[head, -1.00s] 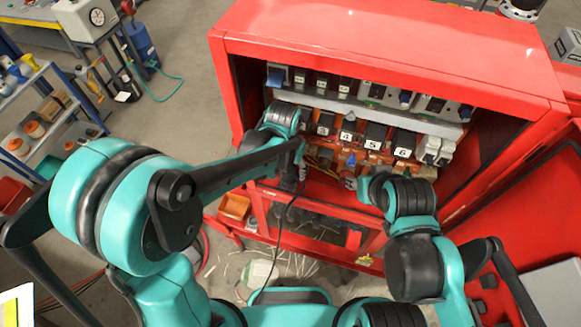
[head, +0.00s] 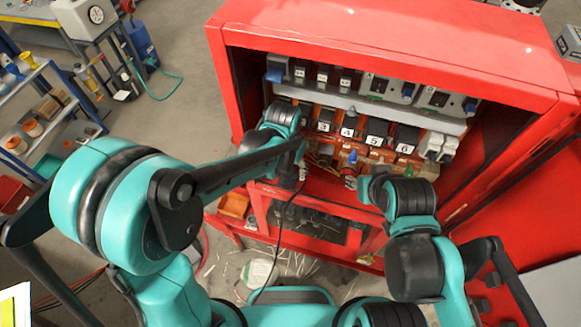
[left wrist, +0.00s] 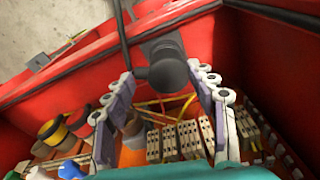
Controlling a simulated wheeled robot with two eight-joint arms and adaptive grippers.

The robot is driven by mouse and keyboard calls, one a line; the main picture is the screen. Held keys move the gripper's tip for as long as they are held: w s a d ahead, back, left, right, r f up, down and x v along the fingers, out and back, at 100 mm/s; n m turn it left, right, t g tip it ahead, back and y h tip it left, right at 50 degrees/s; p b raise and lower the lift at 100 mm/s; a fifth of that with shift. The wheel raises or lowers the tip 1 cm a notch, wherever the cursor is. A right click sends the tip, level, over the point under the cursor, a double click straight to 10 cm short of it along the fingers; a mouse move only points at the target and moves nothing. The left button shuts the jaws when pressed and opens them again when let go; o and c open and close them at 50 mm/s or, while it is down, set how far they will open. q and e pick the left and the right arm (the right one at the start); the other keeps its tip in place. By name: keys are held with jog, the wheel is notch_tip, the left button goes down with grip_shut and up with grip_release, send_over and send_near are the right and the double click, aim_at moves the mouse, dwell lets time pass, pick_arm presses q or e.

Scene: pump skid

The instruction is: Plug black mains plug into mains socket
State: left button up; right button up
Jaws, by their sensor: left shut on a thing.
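The black mains plug (left wrist: 168,72) is between the fingers of my left gripper (left wrist: 165,95) in the left wrist view, with its black cable running up out of the picture. In the head view my left gripper (head: 300,172) is at the front left of the open red cabinet, largely hidden by my own arm. The black cable (head: 282,225) hangs down from it. Two pale socket units, which look like mains sockets (head: 388,88), are in the upper row, above and right of the gripper. My right gripper (head: 352,182) is low at the cabinet front; its jaws are unclear.
The red cabinet (head: 400,50) has side walls and an open door at the right. A row of numbered black modules (head: 375,133) lies below a grey rail (head: 370,107). Loose wiring and terminal blocks (left wrist: 180,138) are close below the left fingers.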

pick_arm(q)
jog(key=o, duration=1.4)
jog(key=shift+c, duration=0.2)
jog(key=shift+r, duration=0.1)
notch_tip(320, 180, up, 12)
jog(key=s, duration=0.1)
jog(key=shift+s+a, duration=0.15)
jog(key=shift+a, duration=0.2)
jog(key=shift+f, duration=0.25)
